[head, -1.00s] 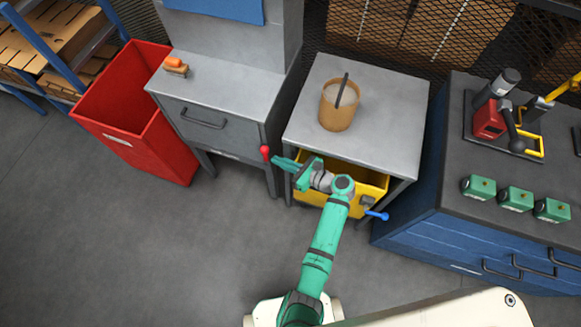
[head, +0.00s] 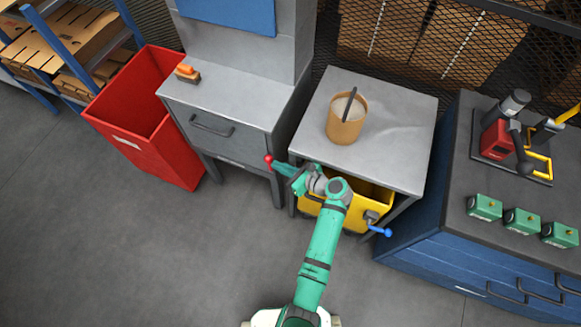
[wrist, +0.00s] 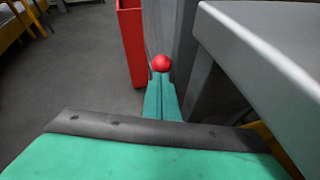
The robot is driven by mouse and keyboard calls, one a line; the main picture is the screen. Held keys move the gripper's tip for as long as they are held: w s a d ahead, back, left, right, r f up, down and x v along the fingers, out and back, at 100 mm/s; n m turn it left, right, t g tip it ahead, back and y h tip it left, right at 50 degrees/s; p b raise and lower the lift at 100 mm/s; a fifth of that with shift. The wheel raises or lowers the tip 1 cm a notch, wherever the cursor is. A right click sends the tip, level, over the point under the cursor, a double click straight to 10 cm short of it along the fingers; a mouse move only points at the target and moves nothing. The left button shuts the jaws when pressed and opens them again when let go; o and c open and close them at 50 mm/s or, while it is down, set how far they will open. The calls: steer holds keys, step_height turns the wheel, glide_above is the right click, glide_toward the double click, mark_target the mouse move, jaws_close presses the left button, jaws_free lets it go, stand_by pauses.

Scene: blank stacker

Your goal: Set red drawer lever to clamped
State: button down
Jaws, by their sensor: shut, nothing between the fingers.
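The red drawer lever shows only as its round red knob (head: 268,161), by the front leg of the grey cabinet with a drawer (head: 215,125). In the wrist view the red knob (wrist: 162,63) sits just past my fingertips. My gripper (head: 277,166) is shut, its green fingers pointing at the knob. In the wrist view the shut fingers (wrist: 160,85) end right at the knob. They overlap it in the picture, and I cannot tell whether they touch. The lever's arm and pivot are hidden, so its setting cannot be read.
A yellow bin (head: 376,194) with a blue-handled lever (head: 383,231) is under the grey table (head: 395,150), close to my arm. A red bin (head: 150,155) stands left of the cabinet. The blue workbench (head: 430,235) is at right. Floor in front is clear.

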steer(key=shift+w+a+r, duration=0.2)
steer(key=shift+w+a, duration=0.05)
steer(key=shift+a, duration=0.4)
steer(key=shift+w+a+r, duration=0.2)
steer(key=shift+w+a, duration=0.05)
steer(key=shift+a, duration=0.35)
steer(key=shift+d, duration=0.1)
